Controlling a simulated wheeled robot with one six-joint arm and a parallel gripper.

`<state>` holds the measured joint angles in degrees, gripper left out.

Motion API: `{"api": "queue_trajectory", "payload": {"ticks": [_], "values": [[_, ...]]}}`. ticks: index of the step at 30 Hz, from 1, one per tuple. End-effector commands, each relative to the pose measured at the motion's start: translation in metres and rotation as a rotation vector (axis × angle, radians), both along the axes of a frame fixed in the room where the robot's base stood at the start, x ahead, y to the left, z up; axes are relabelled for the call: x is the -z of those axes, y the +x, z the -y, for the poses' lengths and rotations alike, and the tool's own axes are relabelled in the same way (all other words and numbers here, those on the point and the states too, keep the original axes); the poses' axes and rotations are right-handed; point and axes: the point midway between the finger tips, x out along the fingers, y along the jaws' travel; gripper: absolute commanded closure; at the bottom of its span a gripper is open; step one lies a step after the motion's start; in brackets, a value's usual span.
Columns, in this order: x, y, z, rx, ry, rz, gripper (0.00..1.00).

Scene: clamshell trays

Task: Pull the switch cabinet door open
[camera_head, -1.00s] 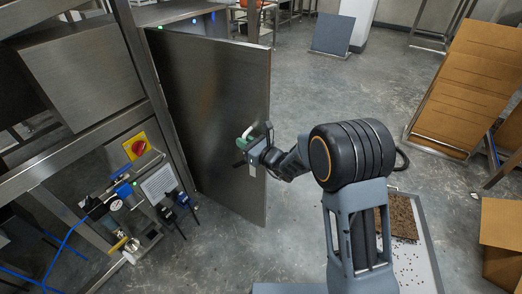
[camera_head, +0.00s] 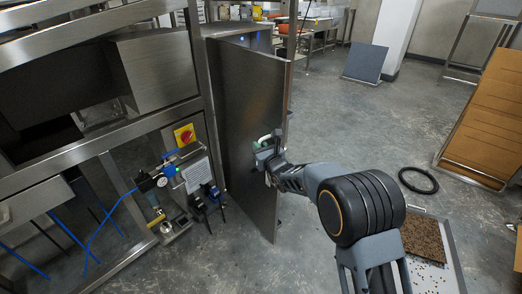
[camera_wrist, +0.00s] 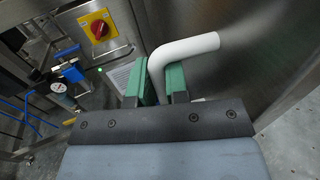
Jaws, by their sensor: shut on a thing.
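The switch cabinet door (camera_head: 250,95) is a tall steel panel that stands ajar, swung out from the frame at its left. Its white bent handle (camera_wrist: 188,45) shows in the wrist view. My gripper (camera_wrist: 163,82) has green finger pads, one on each side of the handle's leg, and is shut on it. In the head view my gripper (camera_head: 266,147) meets the door at mid height, near its free edge. The cabinet's inside is hidden behind the door.
A red rotary switch on a yellow plate (camera_head: 185,135) and a regulator with blue hoses (camera_head: 160,180) are left of the door. A black ring (camera_head: 418,180) and a tray of brown granules (camera_head: 447,262) lie on the floor at right. Grey floor (camera_head: 340,115) is clear behind.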

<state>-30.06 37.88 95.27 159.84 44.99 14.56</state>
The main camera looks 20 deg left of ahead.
Motion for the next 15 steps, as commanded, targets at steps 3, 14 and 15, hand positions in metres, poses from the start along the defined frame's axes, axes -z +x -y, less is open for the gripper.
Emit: {"api": "queue_trajectory", "payload": {"ticks": [3,14,15], "values": [[0.0015,-0.0015,-0.0015,-0.002,-0.002,-0.002,1.00],[0.0014,-0.0040,-0.0052,-0.009,-0.001,-0.001,0.70],[0.0013,-0.0039,-0.0051,-0.009,-0.001,-0.001,0.66]]}}
